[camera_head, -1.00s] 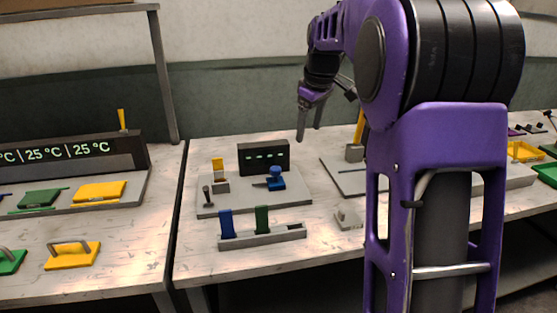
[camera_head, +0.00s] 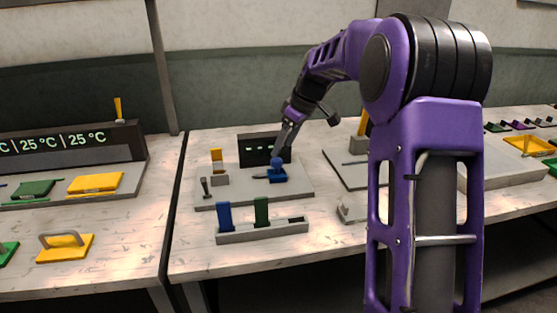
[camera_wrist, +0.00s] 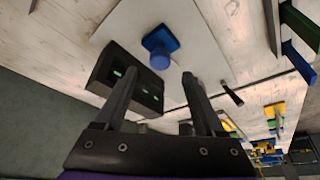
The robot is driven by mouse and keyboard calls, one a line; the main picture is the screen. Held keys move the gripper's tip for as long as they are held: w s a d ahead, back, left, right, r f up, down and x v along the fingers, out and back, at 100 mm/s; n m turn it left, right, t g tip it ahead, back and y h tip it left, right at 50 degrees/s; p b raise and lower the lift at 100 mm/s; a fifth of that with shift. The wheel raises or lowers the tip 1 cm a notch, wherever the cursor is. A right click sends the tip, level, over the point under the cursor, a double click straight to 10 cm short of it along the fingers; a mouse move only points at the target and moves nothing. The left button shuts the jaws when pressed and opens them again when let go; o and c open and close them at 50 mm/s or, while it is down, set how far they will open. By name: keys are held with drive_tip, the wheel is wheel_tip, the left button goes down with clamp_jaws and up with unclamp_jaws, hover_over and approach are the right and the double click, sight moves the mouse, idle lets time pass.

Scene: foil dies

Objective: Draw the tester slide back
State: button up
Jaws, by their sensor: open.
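The tester is a grey base plate (camera_head: 240,198) on the middle table, with a dark display box (camera_head: 258,144) at its back. The blue slide with a round blue knob (camera_head: 277,172) sits on the plate in front of the display. It also shows in the wrist view, at top centre (camera_wrist: 160,42). My gripper (camera_head: 280,147) is above and just behind the slide, near the display's right end. In the wrist view its two fingers (camera_wrist: 161,78) are apart and empty, with the knob beyond their tips. I cannot tell whether a finger touches the display.
A yellow upright piece (camera_head: 217,160) and a small dark lever (camera_head: 205,187) stand on the plate's left. A grey rack (camera_head: 262,232) with a blue and a green plate is in front. Another plate (camera_head: 345,172) lies to the right.

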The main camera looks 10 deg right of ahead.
sight(277, 160)
drive_tip(key=x, duration=0.5)
drive_tip(key=shift+f, duration=0.15)
clamp_jaws()
idle(1.3)
